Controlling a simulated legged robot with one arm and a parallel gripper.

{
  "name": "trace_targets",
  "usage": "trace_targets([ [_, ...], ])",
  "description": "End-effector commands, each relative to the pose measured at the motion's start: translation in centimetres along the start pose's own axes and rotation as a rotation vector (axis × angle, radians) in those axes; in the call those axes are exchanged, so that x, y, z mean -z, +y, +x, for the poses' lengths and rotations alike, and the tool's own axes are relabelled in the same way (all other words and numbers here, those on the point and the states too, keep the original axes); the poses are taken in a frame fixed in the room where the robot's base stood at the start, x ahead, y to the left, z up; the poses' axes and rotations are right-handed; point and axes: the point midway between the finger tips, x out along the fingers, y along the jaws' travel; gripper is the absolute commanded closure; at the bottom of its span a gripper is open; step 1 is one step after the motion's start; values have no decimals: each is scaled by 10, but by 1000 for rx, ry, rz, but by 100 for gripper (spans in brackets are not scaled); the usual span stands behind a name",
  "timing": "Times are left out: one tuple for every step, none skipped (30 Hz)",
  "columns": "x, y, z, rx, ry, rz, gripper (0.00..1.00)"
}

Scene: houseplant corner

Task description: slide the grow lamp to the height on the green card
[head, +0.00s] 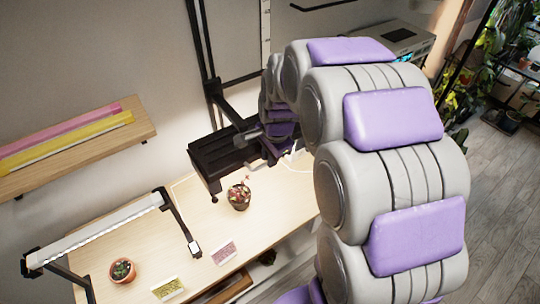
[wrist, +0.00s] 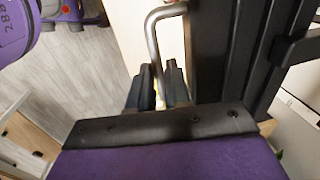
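The grow lamp (head: 216,158) is a dark, flat fixture on an arm from a black upright rail (head: 203,60), hanging above the wooden table. Its bent metal handle (wrist: 152,35) shows in the wrist view. My gripper (wrist: 159,82) has its two dark fingers close on either side of the handle's lower part, with a gap about as wide as the bar, and looks shut on it. In the head view my gripper (head: 272,150) is at the lamp's right end, partly hidden. A yellow-green card (head: 168,289) and a pink card (head: 224,252) stand at the table's front; their writing is unreadable.
A pale scale strip (head: 266,35) runs up the wall behind the rail. A potted plant (head: 239,196) stands below the lamp, and another pot (head: 122,270) near a low bar lamp (head: 100,226). A wooden shelf (head: 75,140) is at left. My arm fills the right.

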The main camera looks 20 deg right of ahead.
Motion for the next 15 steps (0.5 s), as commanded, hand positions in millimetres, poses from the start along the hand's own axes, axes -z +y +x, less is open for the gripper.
trace_targets([
  [0, 0, 0, 0, 0, 0, 88],
  [0, 0, 0, 0, 0, 0, 91],
  [0, 0, 0, 0, 0, 0, 94],
  [0, 0, 0, 0, 0, 0, 97],
  [0, 0, 0, 0, 0, 0, 100],
  [0, 0, 0, 0, 0, 0, 100],
  [0, 0, 0, 1, 0, 0, 100],
  [0, 0, 0, 1, 0, 0, 100],
  [0, 0, 0, 1, 0, 0, 100],
  [0, 0, 0, 1, 0, 0, 100],
  [0, -1, 0, 1, 0, 0, 100],
  [0, -1, 0, 1, 0, 0, 100],
  [0, -1, 0, 1, 0, 0, 100],
  [0, -1, 0, 1, 0, 0, 100],
  [0, -1, 0, 2, 0, 0, 100],
])
